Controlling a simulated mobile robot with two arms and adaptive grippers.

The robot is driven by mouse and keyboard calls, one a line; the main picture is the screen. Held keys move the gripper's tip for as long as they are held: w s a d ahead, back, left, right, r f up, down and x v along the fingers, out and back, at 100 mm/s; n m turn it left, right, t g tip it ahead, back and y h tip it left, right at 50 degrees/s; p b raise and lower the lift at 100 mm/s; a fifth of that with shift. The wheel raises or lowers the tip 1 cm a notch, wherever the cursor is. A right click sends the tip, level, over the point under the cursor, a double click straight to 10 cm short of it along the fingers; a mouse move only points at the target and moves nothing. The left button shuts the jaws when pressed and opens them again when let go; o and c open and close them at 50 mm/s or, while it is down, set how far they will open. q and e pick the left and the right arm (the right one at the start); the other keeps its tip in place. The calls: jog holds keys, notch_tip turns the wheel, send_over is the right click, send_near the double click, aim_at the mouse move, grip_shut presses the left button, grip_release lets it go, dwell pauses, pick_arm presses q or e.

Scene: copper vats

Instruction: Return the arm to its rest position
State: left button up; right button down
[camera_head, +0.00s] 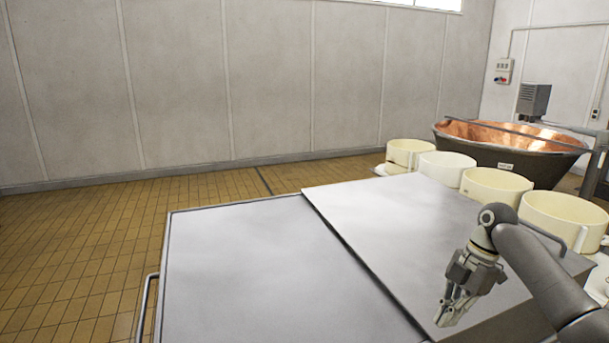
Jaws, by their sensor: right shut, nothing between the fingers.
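My right gripper (453,309) is at the lower right, at the end of my right arm, which comes in from the right edge. Its fingers point down over the raised metal panel (385,225) of the table. The fingers are shut with nothing between them. I cannot tell how far the fingertips are above the panel. My left gripper is out of view.
The steel table (240,270) is bare. Several cream round moulds (497,187) stand along its far right side. A copper vat (515,150) stands behind them. The tiled floor (75,255) at left is clear, up to the grey wall (250,80).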

jog(key=s+a+f+m+t+h, duration=0.1)
jog(key=s+a+f+m, duration=0.3)
jog(key=s+a+f, duration=0.55)
jog(key=s+a+f+m, duration=0.3)
jog(key=s+a+f, duration=0.3)
jog(key=f, duration=0.6)
jog(key=s+d+r+m+t+h, duration=0.1)
jog(key=s+d+r+m+t, duration=0.15)
jog(key=s+m, duration=0.55)
jog(key=s+d+r+m+t+h, duration=0.1)
jog(key=s+d+m, duration=0.3)
jog(key=s, duration=0.6)
notch_tip(320, 180, down, 27)
jog(key=s+g, duration=0.1)
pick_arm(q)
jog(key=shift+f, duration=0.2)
pick_arm(e)
jog(key=s+d+f+g, duration=0.1)
jog(key=s+d+f, duration=0.1)
jog(key=s+f, duration=1.4)
jog(key=shift+s+f+m+h, duration=0.15)
jog(key=shift+s+m+h, duration=0.15)
jog(key=shift+s, duration=0.2)
